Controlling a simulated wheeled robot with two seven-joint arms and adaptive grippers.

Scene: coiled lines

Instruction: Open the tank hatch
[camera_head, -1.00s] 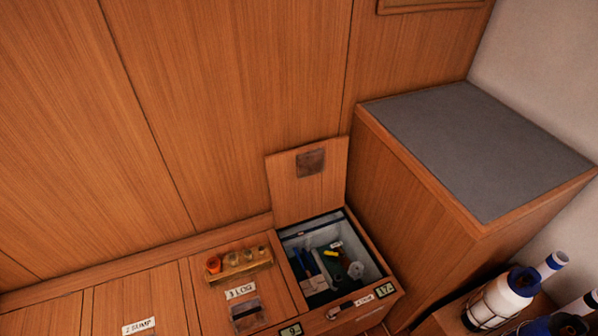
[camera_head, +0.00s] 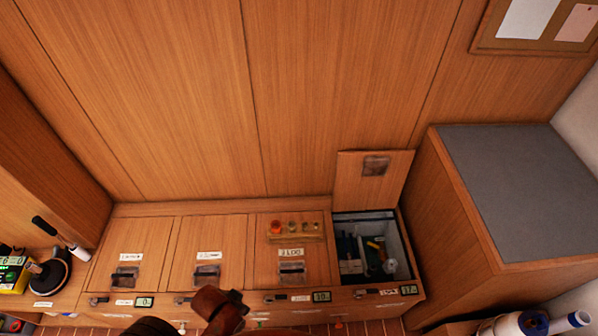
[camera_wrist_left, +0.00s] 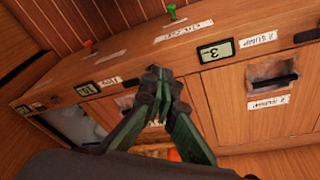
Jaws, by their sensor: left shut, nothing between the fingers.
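A row of hatches is set in the wooden bench top in the head view. The left hatch (camera_head: 130,255), the 2 SUMP hatch (camera_head: 207,252) and the 3 LOG hatch (camera_head: 275,262) are shut, each with a recessed dark latch. The left hatch's label is too small to read, so I cannot tell if it is the tank. The right hatch lid (camera_head: 350,185) stands open against the wall. My left gripper (camera_wrist_left: 160,75) is shut and empty in front of the bench. The 2 SUMP latch (camera_wrist_left: 275,75) lies to its right in the left wrist view. My right gripper is not in view.
The open compartment (camera_head: 405,262) holds several tools. A rack of small bottles (camera_head: 295,238) stands on the 3 LOG hatch. A grey-topped cabinet (camera_head: 515,185) stands at right. A black-and-white tool (camera_head: 62,240) is at far left. Small displays and handles line the bench front.

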